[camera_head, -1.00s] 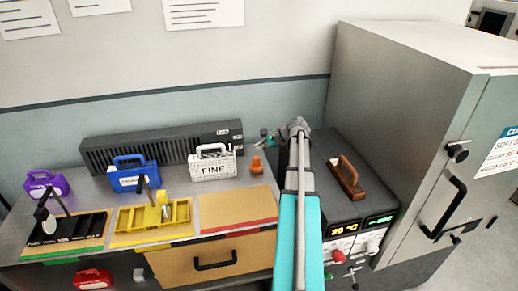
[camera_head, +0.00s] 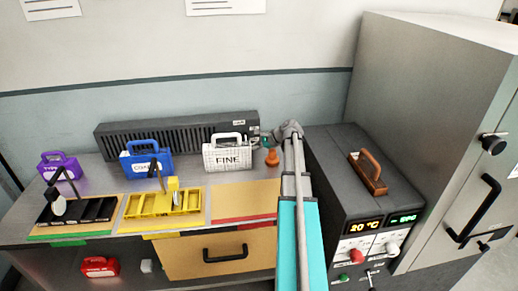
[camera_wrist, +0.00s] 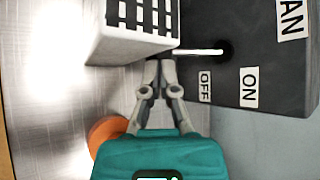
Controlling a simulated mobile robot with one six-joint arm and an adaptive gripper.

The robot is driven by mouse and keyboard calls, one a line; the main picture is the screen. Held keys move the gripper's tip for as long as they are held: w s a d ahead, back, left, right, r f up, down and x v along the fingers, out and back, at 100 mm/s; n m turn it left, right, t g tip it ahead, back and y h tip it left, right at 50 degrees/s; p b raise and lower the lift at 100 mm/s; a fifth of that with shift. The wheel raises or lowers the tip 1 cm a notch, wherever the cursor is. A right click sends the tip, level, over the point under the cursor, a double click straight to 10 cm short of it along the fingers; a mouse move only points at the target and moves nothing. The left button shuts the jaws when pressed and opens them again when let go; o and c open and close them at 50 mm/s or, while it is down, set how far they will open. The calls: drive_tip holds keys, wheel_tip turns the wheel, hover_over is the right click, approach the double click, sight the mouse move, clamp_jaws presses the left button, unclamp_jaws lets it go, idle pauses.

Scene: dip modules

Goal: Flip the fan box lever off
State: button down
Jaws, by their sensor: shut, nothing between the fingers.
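The fan box (camera_head: 180,135) is a long dark vented box against the back wall. Its right end with small labels is beside my gripper (camera_head: 263,139). In the wrist view, the fan box (camera_wrist: 285,80) shows a thin bright lever (camera_wrist: 200,52) coming from a dark round pivot. The lever points left, toward the side of the OFF label (camera_wrist: 205,87) and away from the ON label (camera_wrist: 249,88). My gripper (camera_wrist: 160,66) is shut and empty. Its fingertips are just below and left of the lever's free end; I cannot tell whether they touch.
The white FINE basket (camera_head: 228,156) stands close beside the fingers. An orange knob-like object (camera_head: 272,157) is under the gripper. A blue case (camera_head: 146,164), purple case (camera_head: 58,167) and yellow tray (camera_head: 145,206) are left. A dark instrument box (camera_head: 340,165) stands right.

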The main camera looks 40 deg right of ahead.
drive_tip(key=shift+w+a+f, duration=0.1)
drive_tip(key=shift+w+f, duration=0.1)
drive_tip(key=shift+w, duration=0.05)
idle(0.3)
drive_tip(key=shift+w+f+b, duration=0.2)
drive_tip(key=shift+f+b, duration=0.3)
drive_tip(key=shift+b, duration=0.1)
drive_tip(key=shift+a, duration=0.15)
drive_tip(key=shift+r, duration=0.1)
drive_tip(key=shift+w+r+p, duration=0.25)
drive_tip(key=shift+r+p, duration=0.35)
drive_tip(key=shift+p, duration=0.05)
